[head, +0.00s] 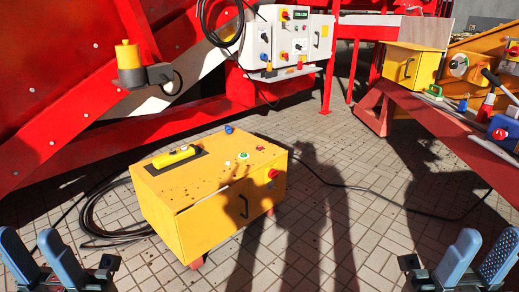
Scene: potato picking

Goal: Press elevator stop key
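A yellow control box (190,222) stands on the paving in the middle of the head view. Its top carries a green button (243,155), a white button (227,163), a red button (260,148) and a yellow pendant (174,156). A red knob (273,173) is on its side. Which one is the elevator stop key cannot be read. A white control panel (290,37) with a display and several knobs hangs on the red machine. My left gripper (28,238) is open and empty at the lower left. My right gripper (487,240) is open and empty at the lower right. Both are apart from the box.
A red machine (60,70) fills the left and back. At the right, another yellow box (410,66) and more controls sit on a red beam (430,118). Black cable (95,205) lies coiled left of the middle box.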

